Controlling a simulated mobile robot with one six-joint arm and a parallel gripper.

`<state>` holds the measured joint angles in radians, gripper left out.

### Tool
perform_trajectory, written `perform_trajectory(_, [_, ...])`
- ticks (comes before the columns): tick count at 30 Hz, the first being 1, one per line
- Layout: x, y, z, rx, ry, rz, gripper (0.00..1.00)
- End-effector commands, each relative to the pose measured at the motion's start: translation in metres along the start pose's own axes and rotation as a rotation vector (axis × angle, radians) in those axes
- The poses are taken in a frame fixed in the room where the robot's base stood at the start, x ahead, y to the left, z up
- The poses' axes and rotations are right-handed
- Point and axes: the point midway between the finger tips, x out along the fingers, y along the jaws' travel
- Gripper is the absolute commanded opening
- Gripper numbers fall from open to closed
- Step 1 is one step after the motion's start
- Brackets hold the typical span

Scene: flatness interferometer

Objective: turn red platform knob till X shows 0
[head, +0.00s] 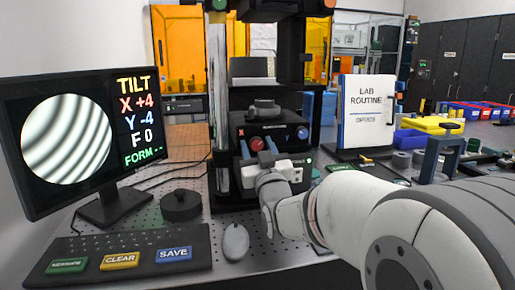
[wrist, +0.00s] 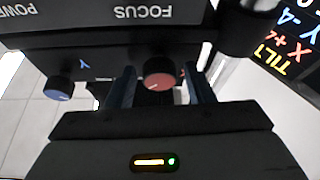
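The red platform knob (wrist: 159,74) faces me in the wrist view, with a pale pointer line on its face. It is also in the head view (head: 257,144), on the front of the black instrument (head: 268,122). My gripper (wrist: 160,84) has one finger on each side of the red knob. A visible gap separates each finger from the knob, so it is open. In the head view my gripper (head: 257,148) is at the instrument's front. The monitor (head: 65,150) reads TILT, X +4, Y -4, F 0, FORM --, beside curved diagonal fringes.
A blue knob (wrist: 60,88), near a Y label, is left of my gripper in the wrist view. A keyboard (head: 130,254), mouse (head: 235,242) and black round puck (head: 181,205) lie on the bench. A lab-routine sign (head: 367,112) stands right of the instrument.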

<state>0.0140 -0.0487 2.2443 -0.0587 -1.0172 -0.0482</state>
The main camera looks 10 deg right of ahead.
Motion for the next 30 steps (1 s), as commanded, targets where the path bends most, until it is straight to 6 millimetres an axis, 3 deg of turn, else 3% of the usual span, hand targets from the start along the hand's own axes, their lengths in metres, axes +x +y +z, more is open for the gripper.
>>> perform_trajectory(14, [-0.0003,0.0005,0.0001,0.0,0.0,0.001,0.09])
perform_trajectory(23, [-0.0011,0.0013,0.0023,-0.042,0.0,-0.015,0.09])
perform_trajectory(30, [-0.0021,0.0025,0.0042,-0.178,0.002,-0.069,0.09])
